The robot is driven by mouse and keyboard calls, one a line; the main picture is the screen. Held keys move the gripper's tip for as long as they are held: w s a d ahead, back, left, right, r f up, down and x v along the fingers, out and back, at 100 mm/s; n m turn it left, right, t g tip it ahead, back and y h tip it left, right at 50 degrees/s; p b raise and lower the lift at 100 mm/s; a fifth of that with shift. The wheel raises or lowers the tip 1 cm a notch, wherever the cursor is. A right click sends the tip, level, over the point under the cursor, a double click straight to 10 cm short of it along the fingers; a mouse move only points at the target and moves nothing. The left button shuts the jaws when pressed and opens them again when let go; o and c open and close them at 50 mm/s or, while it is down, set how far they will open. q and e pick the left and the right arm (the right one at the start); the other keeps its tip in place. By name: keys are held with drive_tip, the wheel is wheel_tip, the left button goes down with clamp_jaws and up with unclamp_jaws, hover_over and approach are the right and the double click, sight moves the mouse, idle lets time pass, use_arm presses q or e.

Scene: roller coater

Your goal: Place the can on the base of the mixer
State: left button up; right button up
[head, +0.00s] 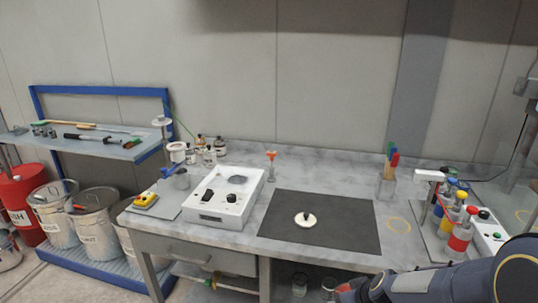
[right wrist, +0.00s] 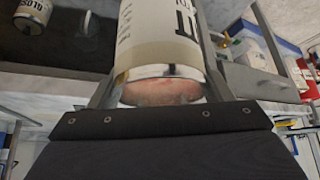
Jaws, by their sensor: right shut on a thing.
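The can (right wrist: 160,35) has a cream label with dark lettering and a shiny metal rim. In the right wrist view it sits between the fingers of my right gripper (right wrist: 160,88), which is shut on it; its upper part is cut off by the frame. In the head view my right arm is low at the bottom right, below the bench top, and the fingers are hard to make out. What looks like the mixer (head: 162,122) stands at the bench's left end, with a flat grey base (head: 168,211). My left gripper is not in view.
A yellow button box (head: 146,200) and a grey cup (head: 181,179) are at the mixer. A white instrument (head: 224,212) stands to its right, then a dark mat (head: 340,228) with a white disc (head: 305,219). Another can (right wrist: 33,12) shows in the wrist view.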

drive_tip(key=f, duration=0.1)
drive_tip(key=f+m, duration=0.1)
drive_tip(key=f, duration=0.1)
drive_tip(key=shift+s+f+h, duration=0.3)
drive_tip(key=shift+s+h, duration=0.05)
drive_tip(key=shift+h, duration=0.05)
drive_tip(key=shift+s+f+m+h, duration=0.15)
drive_tip(key=shift+s+f+m, duration=0.15)
drive_tip(key=shift+f, duration=0.25)
drive_tip(key=shift+s+f+m+h, duration=0.15)
drive_tip(key=shift+f+m, duration=0.15)
drive_tip(key=shift+f, duration=0.2)
drive_tip(key=shift+s+f+m+h, duration=0.1)
drive_tip(key=shift+s+f+m, duration=0.2)
drive_tip(key=shift+f, duration=0.25)
